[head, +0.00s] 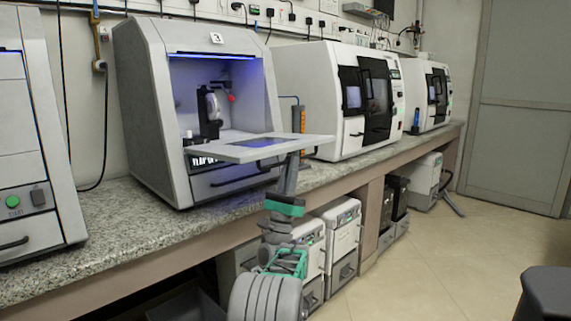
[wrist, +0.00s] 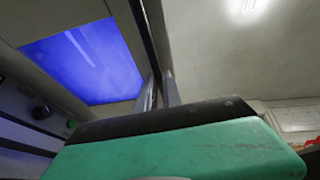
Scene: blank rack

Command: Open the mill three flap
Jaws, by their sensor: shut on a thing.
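The mill three (head: 200,110), a grey cabinet with a small "3" plate on top, stands on the granite bench. Its flap (head: 235,151) is swung down and juts out nearly level in front of the lit opening. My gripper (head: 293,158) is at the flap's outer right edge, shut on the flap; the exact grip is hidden. In the wrist view the flap's blue-lit window (wrist: 85,62) shows at the upper left, beside my gripper's fingers (wrist: 158,92). White lettering beneath the flap is partly covered.
Other white machines (head: 335,100) stand to the right on the bench (head: 105,235), and one with a green button (head: 12,201) stands left. Grey units (head: 342,235) sit below the bench.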

